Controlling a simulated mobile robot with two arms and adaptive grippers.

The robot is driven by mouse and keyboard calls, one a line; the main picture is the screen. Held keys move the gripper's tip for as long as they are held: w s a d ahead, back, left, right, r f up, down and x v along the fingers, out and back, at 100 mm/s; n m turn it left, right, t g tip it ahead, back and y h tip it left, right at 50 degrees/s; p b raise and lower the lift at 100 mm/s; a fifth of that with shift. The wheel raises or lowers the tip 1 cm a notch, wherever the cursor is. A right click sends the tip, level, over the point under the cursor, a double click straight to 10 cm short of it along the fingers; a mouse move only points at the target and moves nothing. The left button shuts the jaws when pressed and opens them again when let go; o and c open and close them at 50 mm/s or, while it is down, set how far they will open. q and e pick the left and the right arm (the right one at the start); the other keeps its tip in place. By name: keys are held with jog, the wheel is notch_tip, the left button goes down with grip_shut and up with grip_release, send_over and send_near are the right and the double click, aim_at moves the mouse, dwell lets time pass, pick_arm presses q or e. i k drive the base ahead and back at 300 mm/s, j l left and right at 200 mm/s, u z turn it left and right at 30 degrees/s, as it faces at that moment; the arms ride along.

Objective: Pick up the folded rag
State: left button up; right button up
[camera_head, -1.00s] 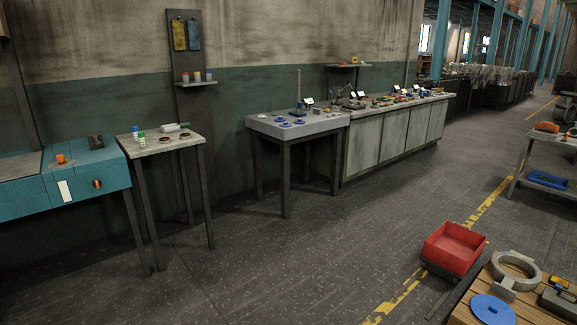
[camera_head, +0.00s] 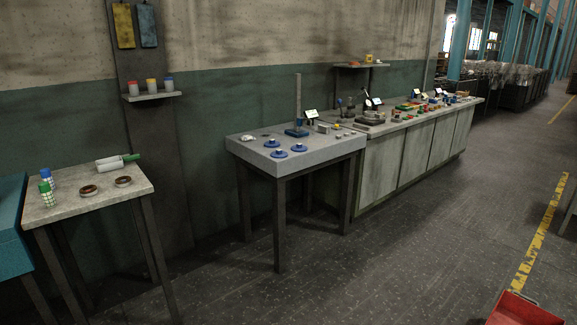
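I cannot make out the folded rag for certain in the head view. A small whitish lump (camera_head: 247,138) lies at the left back of the grey stone-topped table (camera_head: 300,176); it is too small to tell whether it is cloth. A yellow hanging piece (camera_head: 123,26) and a blue-grey hanging piece (camera_head: 147,25) are on the dark wall panel; I cannot tell whether they are cloth. Neither of my grippers is in view.
A small table (camera_head: 75,205) at left holds two bottles, two dark rings and a green-handled tool. The stone-topped table also bears blue discs and a stand. A long bench (camera_head: 410,150) adjoins it. A red bin (camera_head: 520,310) is at lower right. Open floor (camera_head: 400,255) lies between.

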aim_at(245, 138)
jog(key=i, duration=2.5)
